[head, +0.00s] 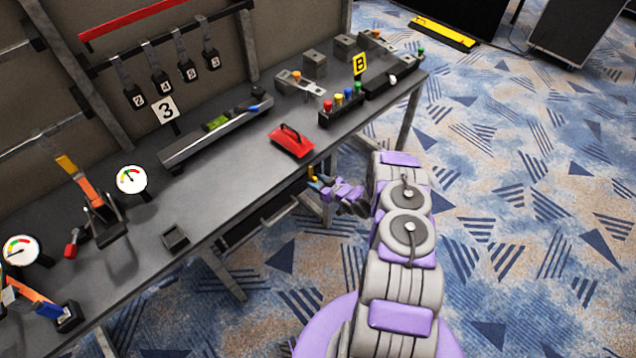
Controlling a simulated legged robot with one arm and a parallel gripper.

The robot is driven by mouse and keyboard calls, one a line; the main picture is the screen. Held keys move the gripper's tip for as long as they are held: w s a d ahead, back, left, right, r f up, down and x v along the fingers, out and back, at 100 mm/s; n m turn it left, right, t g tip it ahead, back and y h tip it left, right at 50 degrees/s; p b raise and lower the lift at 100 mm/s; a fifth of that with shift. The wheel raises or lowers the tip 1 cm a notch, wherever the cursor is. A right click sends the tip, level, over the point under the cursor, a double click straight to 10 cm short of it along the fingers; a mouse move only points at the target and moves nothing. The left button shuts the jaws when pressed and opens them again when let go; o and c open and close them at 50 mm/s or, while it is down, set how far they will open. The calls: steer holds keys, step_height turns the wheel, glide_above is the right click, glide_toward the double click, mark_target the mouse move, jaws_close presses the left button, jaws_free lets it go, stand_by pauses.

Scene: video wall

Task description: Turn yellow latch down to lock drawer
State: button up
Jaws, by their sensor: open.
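The small yellow latch (312,172) shows just under the front edge of the grey workbench (225,205), below the red-handled block. It looks roughly upright, but it is too small to tell its exact angle. The drawer (280,213) hangs under the bench top, to the left of the latch; its front is mostly in shadow. My gripper (322,186), purple and grey, is open right beside and below the latch. I cannot tell whether its fingers touch the latch or are around it.
A red block with a black handle (291,140) lies on the bench above the latch. Bench legs (222,275) stand below.

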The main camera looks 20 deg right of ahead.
steer(key=p+v, duration=0.3)
steer(key=v, duration=1.4)
steer(key=shift+d, duration=0.15)
steer(key=shift+s, duration=0.1)
